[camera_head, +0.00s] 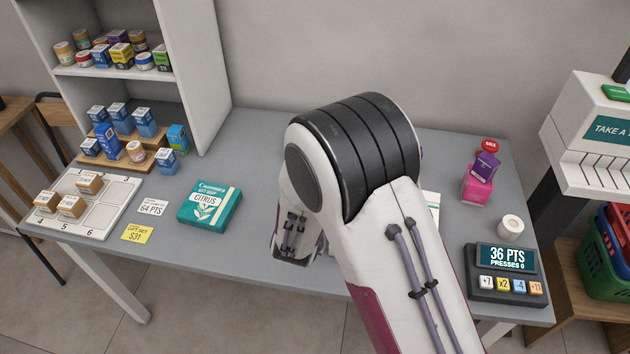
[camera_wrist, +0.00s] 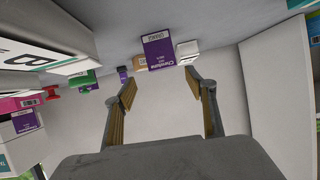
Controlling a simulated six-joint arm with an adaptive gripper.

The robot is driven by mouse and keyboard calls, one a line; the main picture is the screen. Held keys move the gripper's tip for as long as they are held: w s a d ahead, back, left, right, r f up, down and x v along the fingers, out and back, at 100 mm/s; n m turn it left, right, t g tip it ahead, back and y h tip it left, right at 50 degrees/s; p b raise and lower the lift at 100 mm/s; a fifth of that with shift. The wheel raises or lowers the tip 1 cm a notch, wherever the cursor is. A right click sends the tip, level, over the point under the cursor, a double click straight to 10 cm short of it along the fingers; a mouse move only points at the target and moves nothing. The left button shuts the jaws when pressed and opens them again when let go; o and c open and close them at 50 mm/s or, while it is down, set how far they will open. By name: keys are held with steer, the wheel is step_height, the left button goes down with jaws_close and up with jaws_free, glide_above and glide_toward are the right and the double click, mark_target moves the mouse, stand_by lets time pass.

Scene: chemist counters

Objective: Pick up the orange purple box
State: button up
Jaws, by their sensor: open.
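In the wrist view a purple box (camera_wrist: 158,50) with white lettering hangs at the top centre, beyond my gripper's fingertips and apart from them. An orange-brown box (camera_wrist: 138,62) shows partly behind it. In the head view my arm hides the fingers and part of the counter. There a purple box (camera_head: 487,165) sits on a pink box at the right, and another purple box (camera_head: 118,37) stands on the shelf.
A teal soap box (camera_head: 210,208), a white numbered tray (camera_head: 106,216) with small brown boxes, and a wooden rack (camera_head: 152,163) of blue boxes occupy the left counter. A points display (camera_head: 507,258) and white roll (camera_head: 510,228) are at right. A large white box (camera_wrist: 40,48) looms close in the wrist view.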

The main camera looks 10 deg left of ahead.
steer(key=shift+s+a+f+t, duration=0.1)
steer(key=shift+s+f+t, duration=0.05)
steer(key=shift+f, duration=0.3)
steer(key=shift+s+a+f+t, duration=0.1)
steer(key=shift+f+t, duration=0.05)
steer(key=shift+f, duration=0.3)
steer(key=shift+x, duration=1.3)
steer(key=shift+w+f, duration=0.1)
steer(key=shift+f+x, duration=0.25)
steer(key=shift+x, duration=1.5)
steer(key=shift+w+a+f, duration=0.15)
steer(key=shift+w+f, duration=0.1)
steer(key=shift+w, duration=0.3)
